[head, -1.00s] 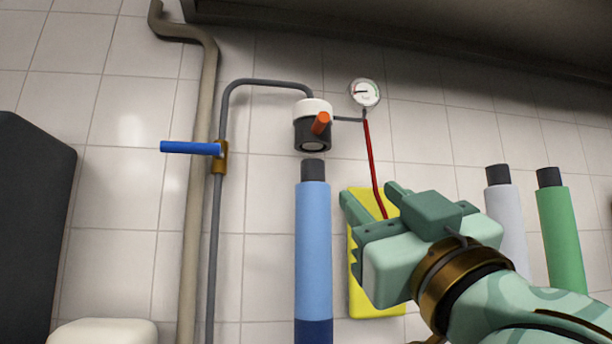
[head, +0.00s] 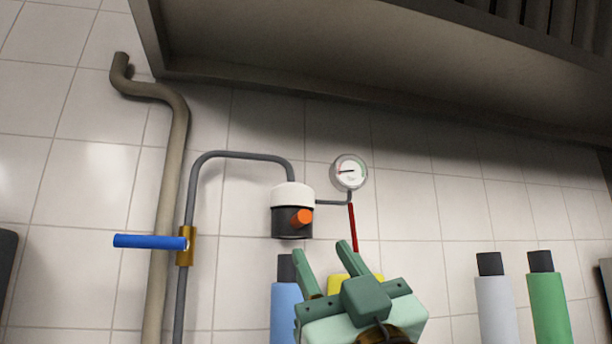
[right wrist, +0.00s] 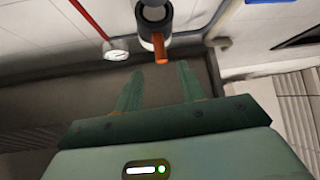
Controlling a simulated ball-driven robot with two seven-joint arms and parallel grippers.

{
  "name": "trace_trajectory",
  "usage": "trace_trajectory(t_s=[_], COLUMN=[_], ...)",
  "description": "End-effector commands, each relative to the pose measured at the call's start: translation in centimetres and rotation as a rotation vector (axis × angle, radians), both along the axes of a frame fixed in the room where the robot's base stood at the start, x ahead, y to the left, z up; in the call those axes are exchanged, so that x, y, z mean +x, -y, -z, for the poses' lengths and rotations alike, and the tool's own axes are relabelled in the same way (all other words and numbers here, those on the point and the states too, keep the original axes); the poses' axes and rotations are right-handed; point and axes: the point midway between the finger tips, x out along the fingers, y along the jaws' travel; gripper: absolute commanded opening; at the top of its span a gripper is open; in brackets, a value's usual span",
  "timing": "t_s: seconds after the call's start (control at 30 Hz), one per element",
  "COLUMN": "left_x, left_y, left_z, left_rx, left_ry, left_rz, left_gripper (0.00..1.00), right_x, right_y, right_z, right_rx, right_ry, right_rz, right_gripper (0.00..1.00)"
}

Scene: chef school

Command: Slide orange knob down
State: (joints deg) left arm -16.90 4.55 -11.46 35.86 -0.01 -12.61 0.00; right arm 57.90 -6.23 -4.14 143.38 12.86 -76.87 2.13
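The orange knob (head: 302,218) sticks out from the front of a black and white cylindrical valve (head: 292,198) on the tiled wall. In the right wrist view the orange knob (right wrist: 160,48) shows beyond the fingertips, roughly in line with the gap between them. My right gripper (head: 322,247) is open and empty, just below the knob in the head view, with its fingers pointing up. The right wrist view shows its two fingers (right wrist: 157,75) spread apart, not touching the knob. My left gripper is in no view.
A blue lever (head: 150,242) sits on the grey pipe at left. A gauge (head: 349,172) with a red tube (head: 353,228) is right of the valve. Blue (head: 284,305), white (head: 494,305) and green (head: 548,305) cylinders stand below. A dark hood (head: 380,70) overhangs the wall.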

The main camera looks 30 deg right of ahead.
Motion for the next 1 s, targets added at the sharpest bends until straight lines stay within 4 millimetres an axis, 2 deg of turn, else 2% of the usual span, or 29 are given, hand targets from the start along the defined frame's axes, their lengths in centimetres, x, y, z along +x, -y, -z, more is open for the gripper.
trace_trajectory(t_s=[0.03,0.17,0.27,0.4,0.53,0.93,0.97,1.0], left_x=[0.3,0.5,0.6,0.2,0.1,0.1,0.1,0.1], left_y=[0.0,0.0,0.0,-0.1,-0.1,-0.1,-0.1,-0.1], left_z=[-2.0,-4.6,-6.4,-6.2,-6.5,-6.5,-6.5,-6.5], left_rx=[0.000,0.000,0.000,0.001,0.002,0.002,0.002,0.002], left_ry=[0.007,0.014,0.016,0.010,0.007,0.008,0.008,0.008], left_rz=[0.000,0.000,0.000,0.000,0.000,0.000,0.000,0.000], left_gripper=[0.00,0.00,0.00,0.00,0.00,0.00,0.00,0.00], right_x=[0.2,0.8,2.6,4.7,6.0,6.7,6.7,6.7], right_y=[0.0,0.0,0.1,0.3,0.3,0.4,0.4,0.4], right_z=[-1.1,-1.7,-3.4,-4.7,-5.8,-6.4,-6.4,-6.4], right_rx=[-0.002,-0.006,-0.006,-0.004,-0.005,-0.004,-0.004,-0.005], right_ry=[-0.003,-0.004,-0.003,-0.001,-0.002,-0.001,-0.001,-0.001], right_rz=[0.002,0.000,0.002,0.001,0.002,0.001,0.001,0.001], right_gripper=[0.40,0.40,0.40,0.40,0.40,0.40,0.34,0.23])
